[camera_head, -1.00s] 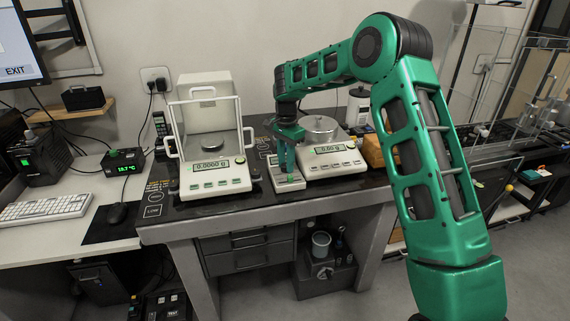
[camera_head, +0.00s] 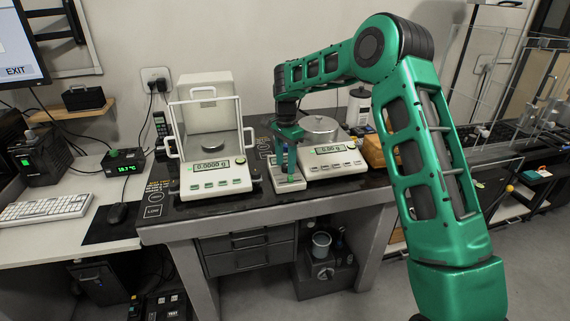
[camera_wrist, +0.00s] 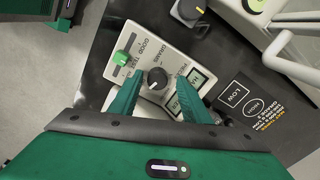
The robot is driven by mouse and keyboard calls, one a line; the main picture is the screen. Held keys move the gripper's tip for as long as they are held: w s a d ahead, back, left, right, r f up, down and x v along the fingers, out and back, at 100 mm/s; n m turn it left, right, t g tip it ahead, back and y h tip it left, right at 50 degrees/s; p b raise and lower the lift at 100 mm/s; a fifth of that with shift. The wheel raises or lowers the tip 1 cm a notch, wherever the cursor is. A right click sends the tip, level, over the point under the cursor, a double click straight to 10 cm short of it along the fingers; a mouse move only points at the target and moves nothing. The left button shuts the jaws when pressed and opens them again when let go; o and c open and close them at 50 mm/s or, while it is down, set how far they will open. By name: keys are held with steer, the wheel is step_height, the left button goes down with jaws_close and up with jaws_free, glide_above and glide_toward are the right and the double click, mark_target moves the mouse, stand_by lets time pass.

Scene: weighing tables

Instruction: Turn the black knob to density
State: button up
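The black knob (camera_wrist: 157,77) sits on a small light-grey control panel (camera_wrist: 150,48) in the wrist view, with a white pointer mark on it. Printing by the knob includes "GRAMS"; I cannot make out a density label. My gripper (camera_wrist: 161,77) is open and points down at the panel, with one green finger on each side of the knob and visible gaps between. In the head view, my gripper (camera_head: 286,165) is over the panel (camera_head: 289,186), between the two balances, and the knob is hidden there.
A green slider (camera_wrist: 121,58) and two small displays (camera_wrist: 197,78) flank the knob. In the head view, a balance with a draft shield (camera_head: 215,180) stands left, and a pan balance (camera_head: 335,160) stands close on the right.

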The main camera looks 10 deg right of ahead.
mark_target(286, 164)
step_height(286, 164, up, 11)
steer(key=shift+f, duration=0.2)
stand_by(0.5)
steer(key=s+d+r+n+h, duration=0.1)
steer(key=s+d+r+n, duration=0.15)
steer(key=s+d, duration=0.8)
steer(key=s+d+r+n, duration=0.1)
steer(key=s+d+r, duration=0.45)
steer(key=s, duration=0.85)
steer(key=s+d+f+n, duration=0.1)
steer(key=s+f, duration=0.1)
steer(key=s, duration=0.7)
steer(key=s+d+f+n, duration=0.1)
steer(key=s+f, duration=0.2)
steer(key=s, duration=0.6)
steer(key=s+d+f+n+y, duration=0.1)
steer(key=s+f, duration=0.2)
steer(key=s, duration=0.6)
steer(key=shift+d+f, duration=0.15)
steer(key=shift+d, duration=0.1)
steer(key=shift+n, duration=0.25)
